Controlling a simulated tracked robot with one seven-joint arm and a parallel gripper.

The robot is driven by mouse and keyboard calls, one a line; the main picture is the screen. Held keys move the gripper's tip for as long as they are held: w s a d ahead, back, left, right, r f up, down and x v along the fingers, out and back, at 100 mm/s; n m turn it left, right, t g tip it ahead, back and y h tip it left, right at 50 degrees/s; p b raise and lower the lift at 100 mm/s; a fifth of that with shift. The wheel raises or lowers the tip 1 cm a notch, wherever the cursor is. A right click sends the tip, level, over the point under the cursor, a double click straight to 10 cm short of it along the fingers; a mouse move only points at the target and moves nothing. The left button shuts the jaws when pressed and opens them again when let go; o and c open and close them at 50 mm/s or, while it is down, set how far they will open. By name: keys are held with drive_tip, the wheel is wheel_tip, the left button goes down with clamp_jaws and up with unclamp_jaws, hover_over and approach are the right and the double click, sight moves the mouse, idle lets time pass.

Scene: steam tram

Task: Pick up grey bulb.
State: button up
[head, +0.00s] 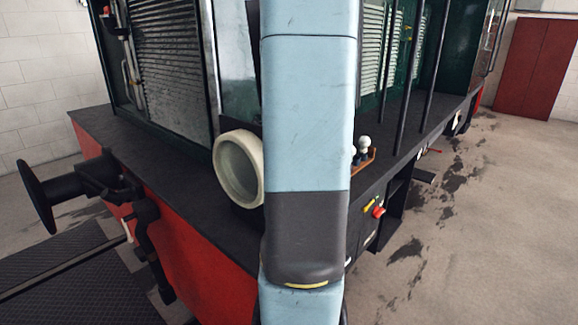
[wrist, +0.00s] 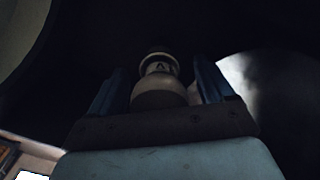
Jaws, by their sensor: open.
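In the wrist view a round grey bulb (wrist: 160,93) with a banded, marked base (wrist: 160,64) shows in dim light between the two blue fingers of my gripper (wrist: 160,72). The fingers are open, one on each side of the bulb, with dark gaps beside it. I cannot tell whether either finger touches it. In the head view my arm hides my gripper and this bulb.
A pale round lamp ring (head: 238,168) stands on the tram's black deck (head: 165,155), left of my arm. A small pale bulb (head: 363,144) stands by a wooden holder (head: 366,160) right of my arm. Dark rails rise behind; open floor (head: 480,220) lies right.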

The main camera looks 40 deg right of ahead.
drive_tip(key=shift+f, duration=0.3)
drive_tip(key=shift+c, duration=0.3)
drive_tip(key=c, duration=1)
